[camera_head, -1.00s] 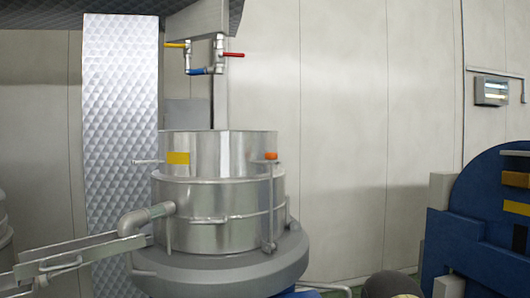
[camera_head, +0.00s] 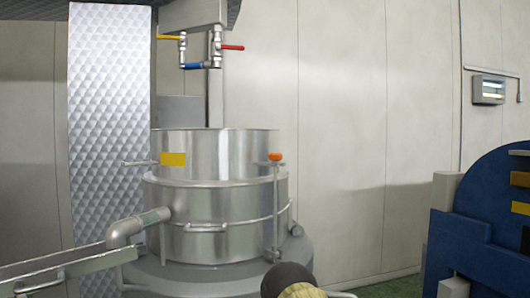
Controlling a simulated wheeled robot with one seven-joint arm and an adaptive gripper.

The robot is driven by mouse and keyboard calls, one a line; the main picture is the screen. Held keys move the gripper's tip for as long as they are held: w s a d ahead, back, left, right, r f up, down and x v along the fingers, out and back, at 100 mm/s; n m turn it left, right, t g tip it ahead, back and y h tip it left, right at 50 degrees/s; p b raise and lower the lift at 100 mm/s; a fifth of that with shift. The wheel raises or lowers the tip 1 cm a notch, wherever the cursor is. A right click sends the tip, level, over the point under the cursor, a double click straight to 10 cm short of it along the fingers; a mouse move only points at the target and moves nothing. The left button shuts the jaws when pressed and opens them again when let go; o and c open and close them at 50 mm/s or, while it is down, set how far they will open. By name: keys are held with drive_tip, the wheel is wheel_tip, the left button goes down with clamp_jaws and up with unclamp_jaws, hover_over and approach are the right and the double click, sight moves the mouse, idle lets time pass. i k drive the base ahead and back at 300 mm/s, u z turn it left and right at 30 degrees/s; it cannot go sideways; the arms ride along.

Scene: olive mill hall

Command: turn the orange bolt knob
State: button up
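The orange bolt knob (camera_head: 275,157) sits at the top of a thin upright metal rod (camera_head: 275,205) on the right side of a round steel vessel (camera_head: 218,192). It stands near the vessel's upper rim section. A dark rounded shape with a tan patch (camera_head: 298,291) shows at the bottom edge of the picture, below the rod; I cannot tell what it is. My gripper is not in view.
A grey round base carries the vessel. An outlet pipe (camera_head: 136,226) and a metal chute (camera_head: 70,270) reach to the left. Valves with yellow and red levers (camera_head: 229,47) hang above. A blue machine (camera_head: 485,230) stands at right. Wall space between is free.

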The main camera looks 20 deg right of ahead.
sight(275, 157)
drive_tip(key=z, duration=0.05)
drive_tip(key=i, duration=0.25)
drive_tip(key=z, duration=0.65)
